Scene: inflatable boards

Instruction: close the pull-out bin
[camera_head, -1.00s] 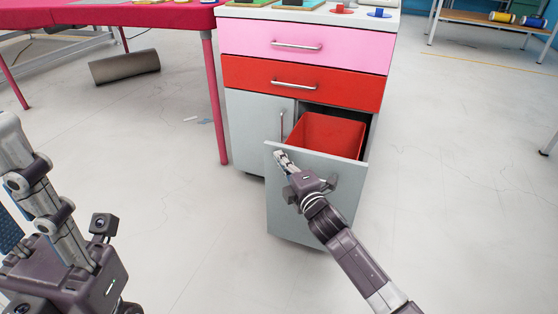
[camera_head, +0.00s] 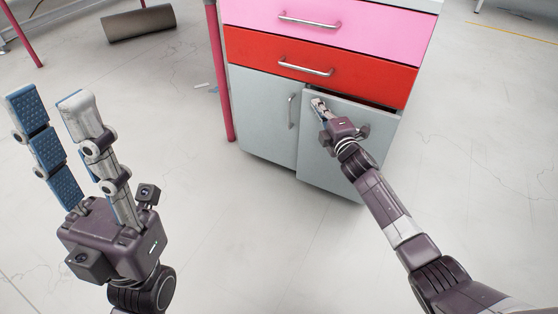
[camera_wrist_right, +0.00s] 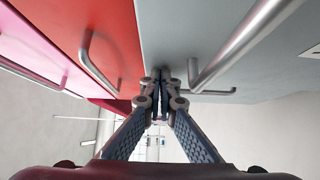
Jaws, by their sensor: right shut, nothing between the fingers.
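The pull-out bin's grey front (camera_head: 330,178) is at the lower right of the cabinet in the head view. It stands slightly proud of the grey door beside it, with a thin dark gap along its top right edge. The red bin inside is hidden. My right gripper (camera_head: 318,103) is shut and empty, its fingertips at the upper left of the bin front; I cannot tell whether they touch it. In the right wrist view the closed fingertips (camera_wrist_right: 160,76) lie close to the grey surface. My left gripper (camera_head: 50,98) is open and empty, away from the cabinet.
Above the bin are a red drawer (camera_head: 320,68) and a pink drawer (camera_head: 340,22), both shut, with bar handles. A grey door (camera_head: 262,115) with a vertical handle is left of the bin. A grey cylinder (camera_head: 138,24) lies on the floor. The floor in front is clear.

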